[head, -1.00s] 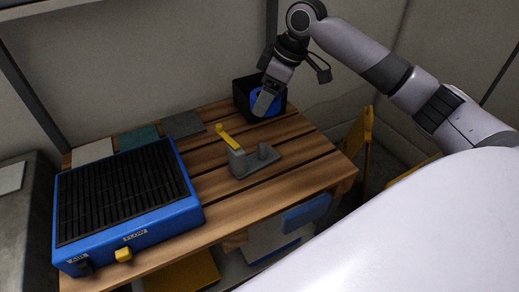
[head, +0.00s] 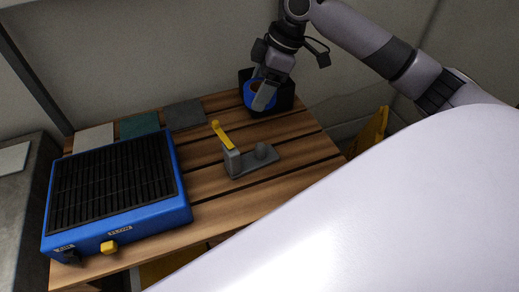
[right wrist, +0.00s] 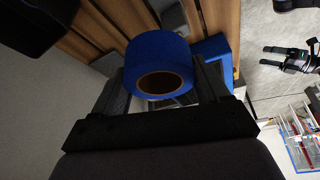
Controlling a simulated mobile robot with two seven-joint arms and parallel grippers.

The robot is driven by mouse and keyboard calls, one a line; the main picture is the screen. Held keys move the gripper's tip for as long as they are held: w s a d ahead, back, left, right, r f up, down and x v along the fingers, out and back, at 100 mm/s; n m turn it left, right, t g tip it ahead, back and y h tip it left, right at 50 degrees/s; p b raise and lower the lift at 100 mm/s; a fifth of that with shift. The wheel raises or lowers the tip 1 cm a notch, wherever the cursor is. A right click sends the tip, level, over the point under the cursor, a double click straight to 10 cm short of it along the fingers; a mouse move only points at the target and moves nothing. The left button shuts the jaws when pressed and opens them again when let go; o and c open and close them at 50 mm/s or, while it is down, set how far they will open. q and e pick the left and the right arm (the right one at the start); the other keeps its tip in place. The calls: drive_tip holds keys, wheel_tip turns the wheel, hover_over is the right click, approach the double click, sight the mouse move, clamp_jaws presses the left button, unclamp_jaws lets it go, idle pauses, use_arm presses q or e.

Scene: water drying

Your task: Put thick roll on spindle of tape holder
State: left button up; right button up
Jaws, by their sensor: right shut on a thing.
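The thick roll (head: 250,97) is blue with a brown core. My right gripper (head: 263,98) is shut on it at the black box, at the table's far right corner. In the right wrist view the roll (right wrist: 158,52) sits between the two fingers, its round opening facing the camera. The grey tape holder (head: 250,165) stands mid-table with a yellow arm (head: 222,136). Its short, empty spindle (head: 262,151) is at its right end. My left gripper (right wrist: 287,60) seems to show at the right wrist view's right edge, fingers apart, over the floor.
The black box (head: 284,97) is behind and right of the roll. A blue machine with a black grille (head: 115,180) fills the table's left side. Flat grey and teal squares (head: 139,126) lie along the back edge. The wooden slats (head: 205,165) around the holder are clear.

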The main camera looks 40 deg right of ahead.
drive_tip(key=b, duration=0.3)
hover_over(263, 145)
drive_tip(key=f, duration=1.3)
drive_tip(key=shift+w+a+f, duration=0.25)
drive_tip(key=shift+a+f, duration=0.05)
drive_tip(key=shift+f, duration=0.05)
wheel_tip(263, 145, down, 6)
drive_tip(key=shift+b, duration=0.7)
drive_tip(key=shift+f, duration=0.1)
drive_tip(key=shift+f, duration=0.2)
drive_tip(key=o, duration=1.1)
drive_tip(key=shift+o, duration=0.2)
